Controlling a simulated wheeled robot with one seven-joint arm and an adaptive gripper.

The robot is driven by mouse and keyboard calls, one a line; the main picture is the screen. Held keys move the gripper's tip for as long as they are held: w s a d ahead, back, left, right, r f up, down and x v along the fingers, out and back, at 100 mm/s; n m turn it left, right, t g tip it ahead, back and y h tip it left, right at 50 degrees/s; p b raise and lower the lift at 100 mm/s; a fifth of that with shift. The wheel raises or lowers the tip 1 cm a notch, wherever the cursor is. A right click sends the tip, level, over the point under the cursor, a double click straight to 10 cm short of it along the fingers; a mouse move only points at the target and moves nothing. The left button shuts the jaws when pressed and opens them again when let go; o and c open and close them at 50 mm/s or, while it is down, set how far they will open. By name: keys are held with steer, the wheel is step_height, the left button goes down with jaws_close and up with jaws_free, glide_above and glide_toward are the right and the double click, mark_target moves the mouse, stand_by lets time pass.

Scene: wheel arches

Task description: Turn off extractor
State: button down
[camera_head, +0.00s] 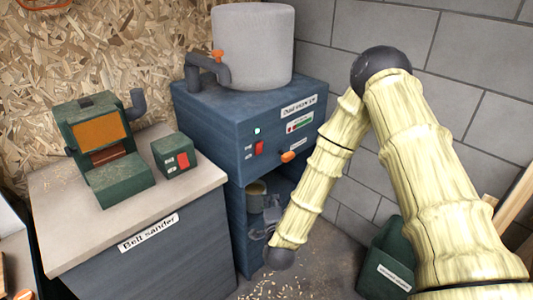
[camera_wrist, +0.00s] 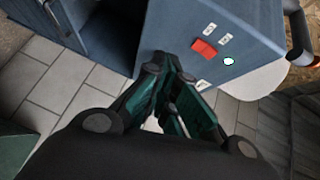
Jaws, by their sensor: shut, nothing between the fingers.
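The extractor (camera_head: 215,122) is a blue cabinet with a grey drum (camera_head: 252,45) on top. Its front has a red switch (camera_head: 259,148) with small labels beside it and a pale lit indicator (camera_head: 257,131) above. In the wrist view the red switch (camera_wrist: 203,48) and lit indicator (camera_wrist: 228,61) show close together, beyond the fingertips. Which way the switch is set I cannot tell. My gripper (camera_head: 266,222) is low in front of the cabinet's open lower bay, below the switch and apart from it. Its green fingers (camera_wrist: 172,75) are shut and empty.
An orange handle (camera_head: 288,156) sticks out right of the switch. A belt sander (camera_head: 118,180) and a green box with its own red switch (camera_head: 172,155) stand on the left bench (camera_head: 75,218). A dark green bin (camera_head: 388,262) stands right. Shavings lie on the floor.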

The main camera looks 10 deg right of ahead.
mark_target(259, 148)
steer(key=w+d+r+m+t+h, duration=0.1)
steer(key=w+r+m+t+h, duration=0.1)
steer(key=r, duration=0.5)
steer(key=shift+w+d+m, duration=0.2)
steer(key=shift+w+m, duration=0.4)
steer(key=shift+m, duration=0.5)
steer(key=shift+w, duration=0.1)
steer(key=w+r+p, duration=0.1)
steer(key=w+p, duration=0.2)
steer(key=w, duration=0.9)
steer(key=shift+w+d+r, duration=0.2)
steer(key=shift+w+d, duration=0.15)
steer(key=shift+w, duration=0.05)
